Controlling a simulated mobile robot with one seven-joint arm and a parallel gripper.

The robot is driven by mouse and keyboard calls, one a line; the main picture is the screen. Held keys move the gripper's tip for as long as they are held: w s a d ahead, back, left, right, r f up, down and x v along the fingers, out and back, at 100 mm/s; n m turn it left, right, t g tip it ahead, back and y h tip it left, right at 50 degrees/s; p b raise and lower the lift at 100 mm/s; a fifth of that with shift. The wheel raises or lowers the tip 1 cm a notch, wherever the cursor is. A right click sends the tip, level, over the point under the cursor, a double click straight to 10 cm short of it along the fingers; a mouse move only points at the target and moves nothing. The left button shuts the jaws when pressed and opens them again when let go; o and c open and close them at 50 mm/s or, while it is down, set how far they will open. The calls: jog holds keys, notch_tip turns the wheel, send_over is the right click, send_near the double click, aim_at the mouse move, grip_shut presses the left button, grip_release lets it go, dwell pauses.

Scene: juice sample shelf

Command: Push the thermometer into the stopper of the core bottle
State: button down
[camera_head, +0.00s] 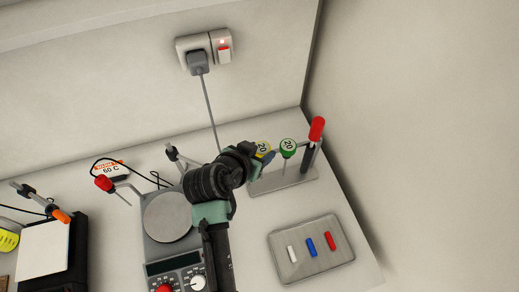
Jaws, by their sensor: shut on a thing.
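My gripper (256,157) is at the end of my dark, teal-banded arm, near the back of the worktop. My wrist hides most of the jaws. A green round dial marked 20 (288,145) stands just to the right, on a thin stem above a grey stand base (285,179). I cannot tell from this view which dial is the task's thermometer. The core bottle and its stopper cannot be made out; my arm may hide them.
A grey tray (284,267) with white, blue and red pieces lies in front. A round-plated heater (167,217) stands left of my arm.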

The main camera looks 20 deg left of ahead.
notch_tip(320, 180, up, 13)
jog(key=p, duration=1.1)
dwell(1.6)
jog(key=shift+f, duration=0.15)
